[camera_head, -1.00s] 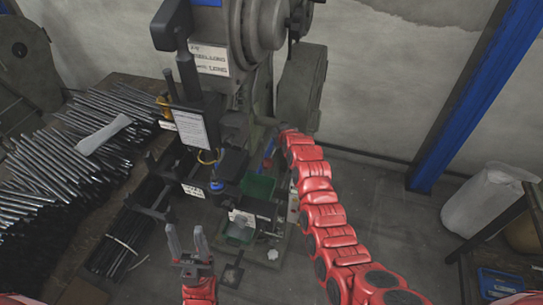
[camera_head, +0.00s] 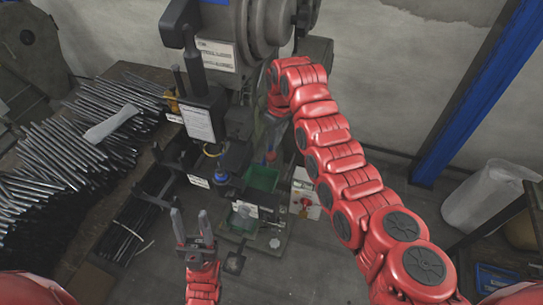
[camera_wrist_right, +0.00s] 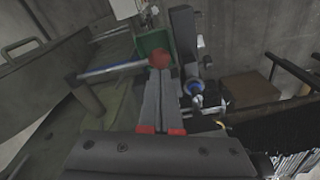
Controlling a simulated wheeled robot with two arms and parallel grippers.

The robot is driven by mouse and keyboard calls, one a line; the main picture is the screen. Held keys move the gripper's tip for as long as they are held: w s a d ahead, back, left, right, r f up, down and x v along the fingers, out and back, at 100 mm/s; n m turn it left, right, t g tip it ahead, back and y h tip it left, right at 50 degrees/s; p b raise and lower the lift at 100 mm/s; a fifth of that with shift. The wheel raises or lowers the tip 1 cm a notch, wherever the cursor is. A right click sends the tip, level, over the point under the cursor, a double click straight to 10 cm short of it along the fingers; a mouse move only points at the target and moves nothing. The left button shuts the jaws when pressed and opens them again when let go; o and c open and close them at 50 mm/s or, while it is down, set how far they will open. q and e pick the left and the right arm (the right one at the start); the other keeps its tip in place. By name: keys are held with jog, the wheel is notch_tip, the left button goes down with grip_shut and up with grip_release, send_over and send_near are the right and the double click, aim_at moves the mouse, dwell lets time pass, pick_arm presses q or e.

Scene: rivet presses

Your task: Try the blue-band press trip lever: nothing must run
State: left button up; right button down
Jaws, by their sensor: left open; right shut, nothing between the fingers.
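The press (camera_head: 225,60) stands at the back centre with a blue band (camera_head: 214,2) at its top edge. In the right wrist view a rod-like lever (camera_wrist_right: 115,69) ends in a red ball knob (camera_wrist_right: 160,60). My right gripper (camera_wrist_right: 160,76) is shut and empty, its fingertips right at the knob; I cannot tell whether they touch it.
Many metal rods (camera_head: 60,150) lie on the left bench.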

aim_at(273, 155)
jog(key=shift+a+f, duration=0.1)
jog(key=shift+f, duration=0.65)
jog(key=shift+w+a+f+b, duration=0.1)
jog(key=shift+f+b, duration=0.15)
jog(key=shift+f, duration=1.1)
jog(key=shift+w+a+f+b, duration=0.1)
jog(key=shift+f+b, duration=0.1)
jog(key=shift+f, duration=1.15)
